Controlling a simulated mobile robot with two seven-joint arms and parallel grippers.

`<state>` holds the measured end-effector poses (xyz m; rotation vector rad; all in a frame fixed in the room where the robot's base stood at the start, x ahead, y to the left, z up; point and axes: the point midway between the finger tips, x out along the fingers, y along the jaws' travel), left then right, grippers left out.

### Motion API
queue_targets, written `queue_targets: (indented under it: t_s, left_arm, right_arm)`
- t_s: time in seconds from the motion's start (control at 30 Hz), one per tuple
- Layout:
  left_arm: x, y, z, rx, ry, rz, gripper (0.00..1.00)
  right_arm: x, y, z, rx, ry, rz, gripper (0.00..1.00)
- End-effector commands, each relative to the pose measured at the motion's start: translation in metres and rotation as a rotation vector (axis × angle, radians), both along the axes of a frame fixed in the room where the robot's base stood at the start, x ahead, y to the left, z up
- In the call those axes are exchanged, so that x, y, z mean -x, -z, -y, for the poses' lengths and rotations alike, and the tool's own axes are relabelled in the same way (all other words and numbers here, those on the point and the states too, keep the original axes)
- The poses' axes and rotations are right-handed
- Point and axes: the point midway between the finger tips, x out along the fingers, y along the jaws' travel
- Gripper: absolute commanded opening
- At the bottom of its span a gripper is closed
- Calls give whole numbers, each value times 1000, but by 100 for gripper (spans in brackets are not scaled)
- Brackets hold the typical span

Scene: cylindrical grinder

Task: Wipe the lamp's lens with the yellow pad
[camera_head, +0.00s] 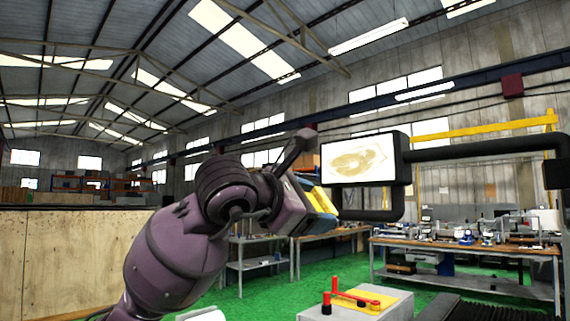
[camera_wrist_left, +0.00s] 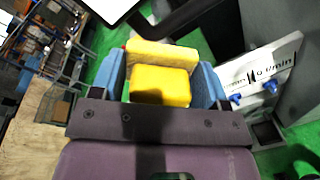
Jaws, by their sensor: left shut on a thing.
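The lamp is a flat black-framed head on a thick black arm, right of centre in the head view. Its bright lens (camera_head: 358,162) faces me and carries a brownish smear. A corner of the lens (camera_wrist_left: 108,6) also shows at the top of the left wrist view. My left gripper (camera_head: 318,201) is shut on the yellow pad (camera_head: 325,201), left of and below the lamp, and looks apart from the lens. In the wrist view the pad (camera_wrist_left: 160,86) sits between the blue fingers. My right gripper is not in view.
The lamp's black arm (camera_head: 480,150) runs to the right edge. A grey block with a red lever (camera_head: 355,299) stands low in front. A cluttered workbench (camera_head: 465,248) is behind. In the wrist view, a panel with blue knobs (camera_wrist_left: 270,86) is on the right.

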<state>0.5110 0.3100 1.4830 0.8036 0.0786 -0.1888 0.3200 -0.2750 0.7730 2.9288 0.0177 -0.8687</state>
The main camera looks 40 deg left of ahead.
Motion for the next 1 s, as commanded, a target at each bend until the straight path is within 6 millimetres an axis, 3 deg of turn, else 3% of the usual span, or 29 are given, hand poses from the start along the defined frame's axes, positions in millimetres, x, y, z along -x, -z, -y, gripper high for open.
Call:
queue_targets:
  t_s: [0.03, 0.1, 0.3, 0.57, 1.0]
  left_arm:
    - [11, -21, -4, -1, -24, 41, 50]
    - [22, -41, -8, 5, -44, 80, 50]
    - [43, -72, -15, 13, -63, 135, 50]
    - [38, -77, -15, 16, -61, 141, 50]
    - [-1, -77, -12, 15, -61, 141, 50]
  right_arm:
    - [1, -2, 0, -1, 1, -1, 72]
    - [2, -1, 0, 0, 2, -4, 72]
    - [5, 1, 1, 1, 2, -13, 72]
    - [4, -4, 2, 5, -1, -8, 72]
    - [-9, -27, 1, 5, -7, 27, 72]
